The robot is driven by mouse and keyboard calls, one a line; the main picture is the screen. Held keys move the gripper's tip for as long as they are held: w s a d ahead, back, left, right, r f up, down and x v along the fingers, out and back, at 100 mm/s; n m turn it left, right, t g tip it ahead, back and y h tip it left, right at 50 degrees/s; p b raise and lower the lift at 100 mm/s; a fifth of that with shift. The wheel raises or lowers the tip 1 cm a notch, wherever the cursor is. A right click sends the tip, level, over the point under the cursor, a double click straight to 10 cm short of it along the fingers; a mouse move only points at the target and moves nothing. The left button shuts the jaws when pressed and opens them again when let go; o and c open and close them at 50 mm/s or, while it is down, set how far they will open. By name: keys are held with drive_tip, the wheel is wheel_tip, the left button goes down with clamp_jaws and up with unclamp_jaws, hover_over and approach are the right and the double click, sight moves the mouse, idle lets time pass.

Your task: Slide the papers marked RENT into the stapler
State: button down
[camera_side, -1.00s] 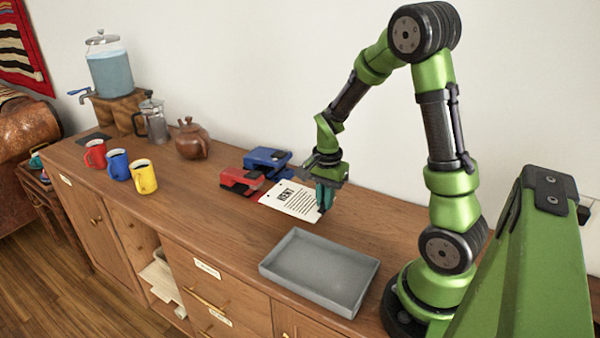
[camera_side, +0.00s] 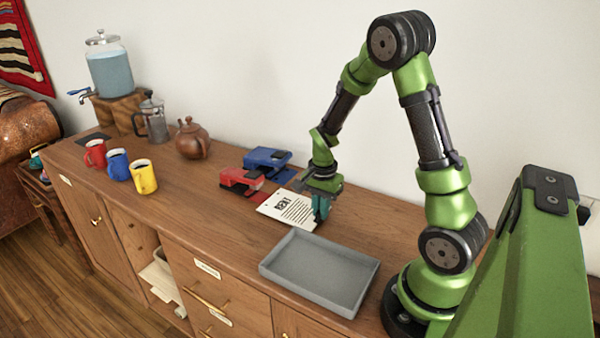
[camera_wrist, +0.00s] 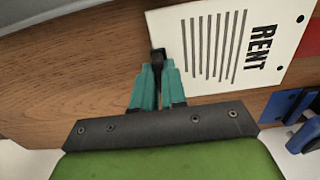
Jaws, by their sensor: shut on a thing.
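The white papers marked RENT (camera_side: 288,207) are held nearly level above the sideboard, in front of the staplers. They also show in the wrist view (camera_wrist: 225,45), with the printed lines toward my fingers and the heading toward the right. My gripper (camera_side: 322,212) is shut on the papers' right edge; its teal fingers (camera_wrist: 157,68) show in the wrist view. The red stapler (camera_side: 241,180) lies just left of the papers, and the blue stapler (camera_side: 267,158) lies behind it. A blue stapler part (camera_wrist: 290,105) shows at the wrist view's right. I cannot tell whether the papers touch the wood.
A grey tray (camera_side: 320,268) lies in front of my gripper. A brown teapot (camera_side: 191,140), a French press (camera_side: 152,120), and red, blue and yellow mugs (camera_side: 143,178) stand to the left. The wooden top (camera_side: 215,220) is clear left of the tray.

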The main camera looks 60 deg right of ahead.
sight(303, 211)
drive_tip(key=shift+w, duration=0.15)
drive_tip(key=shift+w, duration=0.75)
drive_tip(key=shift+w, duration=0.35)
idle(0.3)
drive_tip(key=shift+w, duration=0.5)
drive_tip(key=shift+w, duration=0.4)
drive_tip(key=shift+w, duration=0.3)
drive_tip(key=shift+w, duration=0.25)
idle(0.5)
drive_tip(key=shift+f, duration=0.25)
idle(0.4)
